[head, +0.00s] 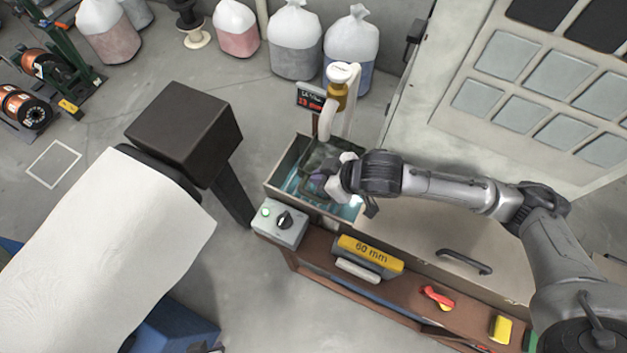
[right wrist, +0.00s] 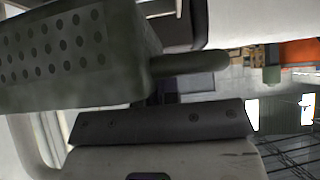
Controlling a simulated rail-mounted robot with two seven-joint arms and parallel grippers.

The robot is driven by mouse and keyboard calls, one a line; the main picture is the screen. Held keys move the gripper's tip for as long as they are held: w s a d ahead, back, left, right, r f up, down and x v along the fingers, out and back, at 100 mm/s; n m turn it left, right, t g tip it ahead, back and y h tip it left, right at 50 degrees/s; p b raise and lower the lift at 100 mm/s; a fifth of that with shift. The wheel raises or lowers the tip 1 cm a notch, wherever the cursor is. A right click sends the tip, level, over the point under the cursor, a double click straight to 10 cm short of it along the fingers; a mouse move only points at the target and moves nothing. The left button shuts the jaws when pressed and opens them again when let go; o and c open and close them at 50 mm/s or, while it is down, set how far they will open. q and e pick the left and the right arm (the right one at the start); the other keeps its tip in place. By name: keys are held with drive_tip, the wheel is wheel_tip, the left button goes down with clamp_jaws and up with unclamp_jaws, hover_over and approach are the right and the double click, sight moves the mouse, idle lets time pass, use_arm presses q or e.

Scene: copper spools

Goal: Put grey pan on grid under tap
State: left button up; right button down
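The grey pan (head: 318,158) shows as a dark grey shape in the lit basin below the tap (head: 328,115), partly hidden by my right gripper (head: 333,183). In the right wrist view the pan (right wrist: 70,55) is a perforated grey body with a rounded handle (right wrist: 190,64). The dark pad of one right finger lies below the handle, with a visible gap between them. My right gripper looks open around the handle. Dark wires at the lower right of the wrist view look like the grid (right wrist: 295,155). Whether the pan rests on it is hidden. My left gripper is not in view.
The basin wall (head: 287,160) surrounds the pan. A grey control box (head: 280,224) with a knob stands at its front left corner. A yellow "60 mm" block (head: 370,253) sits on the brown shelf. A pale cabinet (head: 480,130) stands behind the arm.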

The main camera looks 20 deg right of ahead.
sight(313, 157)
drive_tip(key=shift+w+a+f, duration=0.3)
drive_tip(key=shift+w+f, duration=0.05)
drive_tip(key=shift+w, duration=0.2)
drive_tip(key=shift+w+a+f, duration=0.3)
drive_tip(key=shift+w+f, duration=0.05)
drive_tip(key=shift+w, duration=0.15)
drive_tip(key=shift+f, duration=1.95)
drive_tip(key=shift+f, duration=0.2)
drive_tip(key=shift+f, duration=0.35)
drive_tip(key=c, duration=1.4)
unclamp_jaws()
drive_tip(key=shift+f, duration=0.1)
drive_tip(key=shift+o, duration=0.2)
